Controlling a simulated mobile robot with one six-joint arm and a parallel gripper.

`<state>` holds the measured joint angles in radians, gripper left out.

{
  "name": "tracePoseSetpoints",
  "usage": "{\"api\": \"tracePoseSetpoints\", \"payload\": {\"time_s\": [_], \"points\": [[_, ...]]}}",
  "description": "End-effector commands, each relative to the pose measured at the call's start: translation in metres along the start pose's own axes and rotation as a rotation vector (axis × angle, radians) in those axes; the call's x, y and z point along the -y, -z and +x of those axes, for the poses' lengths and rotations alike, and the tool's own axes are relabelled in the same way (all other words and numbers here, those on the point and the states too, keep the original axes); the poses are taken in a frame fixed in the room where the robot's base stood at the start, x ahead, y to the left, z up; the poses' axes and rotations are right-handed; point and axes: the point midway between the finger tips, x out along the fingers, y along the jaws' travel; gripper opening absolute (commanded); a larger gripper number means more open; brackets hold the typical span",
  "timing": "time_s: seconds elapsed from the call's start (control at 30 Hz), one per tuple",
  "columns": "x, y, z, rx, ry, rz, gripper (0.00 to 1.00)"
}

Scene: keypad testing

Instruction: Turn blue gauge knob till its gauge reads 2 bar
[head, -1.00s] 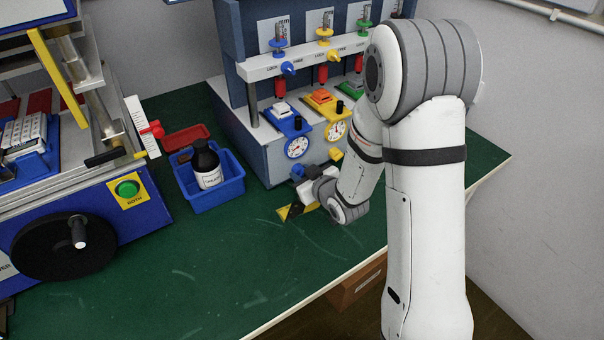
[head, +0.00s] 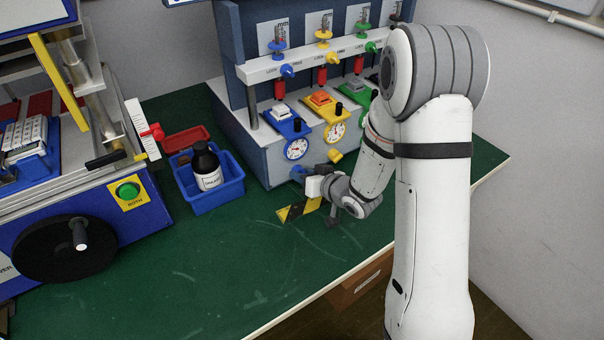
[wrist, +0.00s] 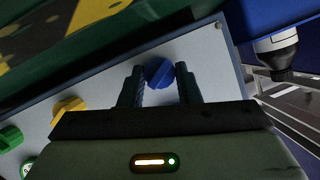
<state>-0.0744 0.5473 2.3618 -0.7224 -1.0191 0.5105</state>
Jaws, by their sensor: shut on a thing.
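The blue gauge knob (wrist: 159,72) sits on the pale front panel. In the wrist view my gripper (wrist: 160,84) has one dark finger on each side of it and is shut on it. In the head view the blue knob (head: 297,172) shows small beside my gripper (head: 308,178), partly hidden by it. The blue-framed gauge (head: 296,148) is above the knob, with a white dial; its needle is too small to read surely.
A yellow knob (wrist: 69,108) and a green knob (wrist: 10,137) are on the same panel. A blue bin (head: 213,198) with a dark bottle (head: 207,167) stands left of the knob. A yellow-black striped patch (head: 297,210) lies on the green tabletop below my wrist.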

Motion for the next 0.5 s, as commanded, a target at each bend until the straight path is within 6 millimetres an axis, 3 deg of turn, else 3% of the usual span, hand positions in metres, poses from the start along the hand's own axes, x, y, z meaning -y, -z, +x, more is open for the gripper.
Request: {"api": "tracePoseSetpoints", "payload": {"time_s": [0.5], "points": [[-0.0012,-0.0016,-0.0002,0.004,0.107,0.256,0.07]]}}
